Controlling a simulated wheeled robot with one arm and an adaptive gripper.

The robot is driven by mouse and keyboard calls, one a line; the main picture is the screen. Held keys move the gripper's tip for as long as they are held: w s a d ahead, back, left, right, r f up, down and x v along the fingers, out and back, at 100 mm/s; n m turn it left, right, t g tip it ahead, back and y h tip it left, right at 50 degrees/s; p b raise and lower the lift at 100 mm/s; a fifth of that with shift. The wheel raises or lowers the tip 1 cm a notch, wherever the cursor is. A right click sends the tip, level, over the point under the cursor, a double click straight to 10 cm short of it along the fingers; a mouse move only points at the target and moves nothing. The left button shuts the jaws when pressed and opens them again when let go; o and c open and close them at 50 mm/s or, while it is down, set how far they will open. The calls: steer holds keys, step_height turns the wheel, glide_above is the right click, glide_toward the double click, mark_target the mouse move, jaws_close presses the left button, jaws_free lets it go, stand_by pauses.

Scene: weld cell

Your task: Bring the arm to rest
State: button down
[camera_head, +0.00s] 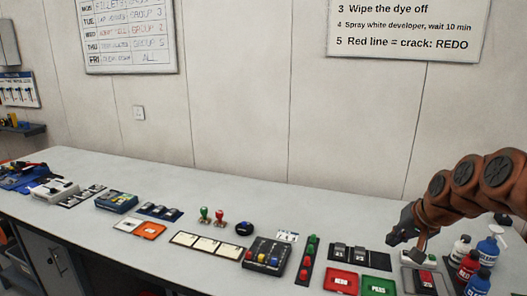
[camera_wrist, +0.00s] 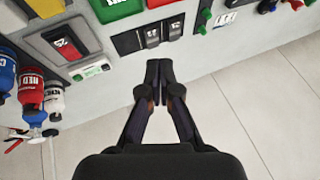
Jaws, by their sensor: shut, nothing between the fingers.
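My arm reaches in from the right in the head view, brown with dark joint caps. My gripper (camera_head: 403,238) hangs above the right part of the grey bench (camera_head: 210,208). In the wrist view my gripper (camera_wrist: 159,70) has its two dark fingertips together with nothing between them. The fingertips show in front of the bench's back edge, beside a black holder (camera_wrist: 130,42) with numbered grey pieces. Whether they touch anything cannot be told, but they look raised above the bench.
Below my gripper are a red tray (camera_head: 341,282), a green tray (camera_head: 378,286) and a grey box with a red-topped block (camera_head: 427,279). Spray cans and a blue bottle (camera_head: 490,250) stand close at right. A button box (camera_head: 267,256) is further left. The wall (camera_head: 240,100) rises behind.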

steer(key=s+a+f+n+g+h, duration=0.1)
steer(key=s+a+f+n+g, duration=0.15)
steer(key=s+a, duration=0.65)
steer(key=s+a+f+n+g, duration=0.25)
steer(key=s+a, duration=0.25)
steer(key=s, duration=0.8)
steer(key=s+f+g+h, duration=0.1)
steer(key=s+f+g, duration=0.1)
steer(key=s, duration=1)
steer(key=shift+s+f+g, duration=0.2)
steer(key=shift+f+g, duration=0.1)
steer(key=shift+f, duration=0.5)
steer(key=shift+d, duration=0.15)
